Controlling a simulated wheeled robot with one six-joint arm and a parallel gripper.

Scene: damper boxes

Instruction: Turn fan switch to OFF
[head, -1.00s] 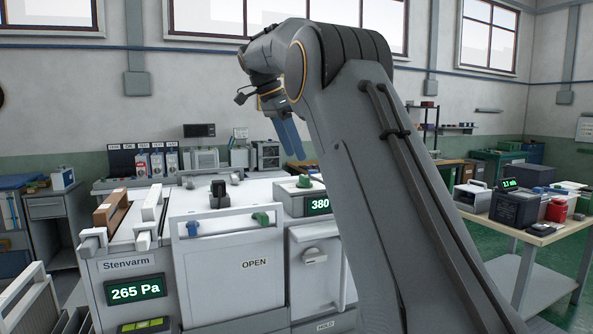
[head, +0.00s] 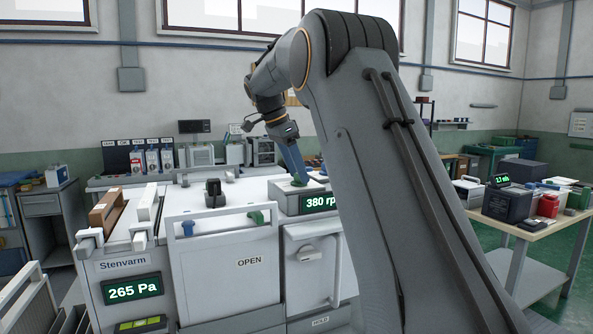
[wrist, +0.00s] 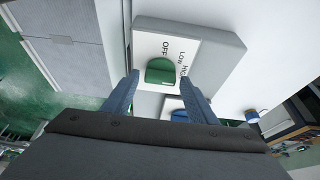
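The fan switch is a green knob (wrist: 170,72) on a pale plate marked OFF, LOW and a partly covered third word. Its pointing direction is hard to tell. In the head view the knob (head: 298,182) sits on top of the grey box above the 380 rpm display (head: 320,203), partly behind my fingers. My gripper (wrist: 160,84) is open, its two blue fingers apart on either side of the knob's near side. In the head view my gripper (head: 291,168) points down just over the knob. Contact cannot be told.
A black handle (head: 214,192) stands on the white cabinet top left of the knob. The Stenvarm display (head: 132,290) reads 265 Pa. A side table (head: 535,235) with boxes stands right.

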